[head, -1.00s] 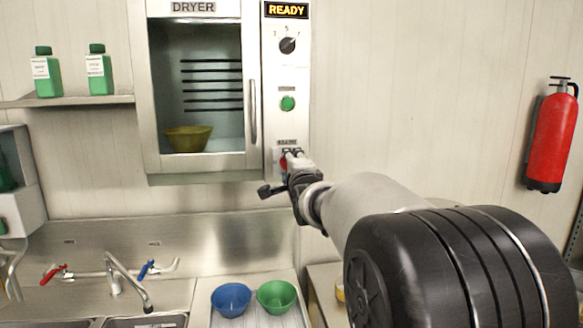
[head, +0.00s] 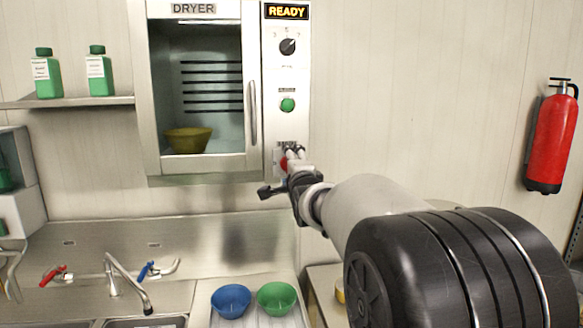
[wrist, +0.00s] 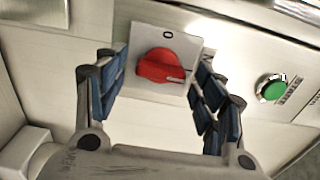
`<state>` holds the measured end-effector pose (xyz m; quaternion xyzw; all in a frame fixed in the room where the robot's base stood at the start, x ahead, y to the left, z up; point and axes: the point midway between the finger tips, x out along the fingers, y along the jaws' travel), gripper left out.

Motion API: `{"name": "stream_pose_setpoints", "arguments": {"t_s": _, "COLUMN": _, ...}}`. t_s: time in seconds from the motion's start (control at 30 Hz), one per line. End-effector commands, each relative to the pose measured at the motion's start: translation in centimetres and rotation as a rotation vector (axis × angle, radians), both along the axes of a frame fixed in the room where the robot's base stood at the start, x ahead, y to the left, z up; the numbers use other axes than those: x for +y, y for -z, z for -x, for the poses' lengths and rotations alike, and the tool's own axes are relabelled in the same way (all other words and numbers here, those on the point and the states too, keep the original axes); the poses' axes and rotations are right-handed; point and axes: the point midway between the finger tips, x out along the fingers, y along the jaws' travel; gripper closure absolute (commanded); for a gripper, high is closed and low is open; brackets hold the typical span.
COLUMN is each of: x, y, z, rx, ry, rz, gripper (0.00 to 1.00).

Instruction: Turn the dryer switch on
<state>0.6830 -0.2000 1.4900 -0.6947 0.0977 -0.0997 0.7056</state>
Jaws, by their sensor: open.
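The dryer (head: 255,95) hangs on the wall with its control panel on the right side. Its red rotary switch (wrist: 163,66) sits on a light plate near the bottom of the panel, with a "0" mark on the plate. In the head view the switch (head: 284,163) is partly hidden by my gripper. My gripper (wrist: 160,90) is open, with one blue-padded finger on each side of the switch. Both fingers look apart from the knob. In the head view my gripper (head: 293,155) is at the panel's lower end.
A green button (head: 288,105) and a dial (head: 288,46) sit higher on the panel, under a lit READY display (head: 286,11). A yellow bowl (head: 188,140) is inside the dryer. Blue (head: 231,300) and green (head: 277,297) bowls stand below. A fire extinguisher (head: 551,140) hangs right.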

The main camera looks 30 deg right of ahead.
Motion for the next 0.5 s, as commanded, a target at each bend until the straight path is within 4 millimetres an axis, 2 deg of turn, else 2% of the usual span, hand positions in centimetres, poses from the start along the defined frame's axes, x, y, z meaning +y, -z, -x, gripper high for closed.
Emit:
{"name": "stream_pose_setpoints", "arguments": {"t_s": 0.17, "x": 0.0, "y": 0.0, "z": 0.1, "rx": 0.0, "ry": 0.0, "rz": 0.0, "gripper": 0.37}}
{"name": "stream_pose_setpoints", "arguments": {"t_s": 0.27, "x": 0.3, "y": 0.0, "z": 0.9, "rx": 0.001, "ry": 0.0, "rz": 0.0, "gripper": 0.37}}
{"name": "stream_pose_setpoints", "arguments": {"t_s": 0.5, "x": 1.5, "y": -0.1, "z": 5.5, "rx": 0.0, "ry": 0.001, "rz": 0.0, "gripper": 0.37}}
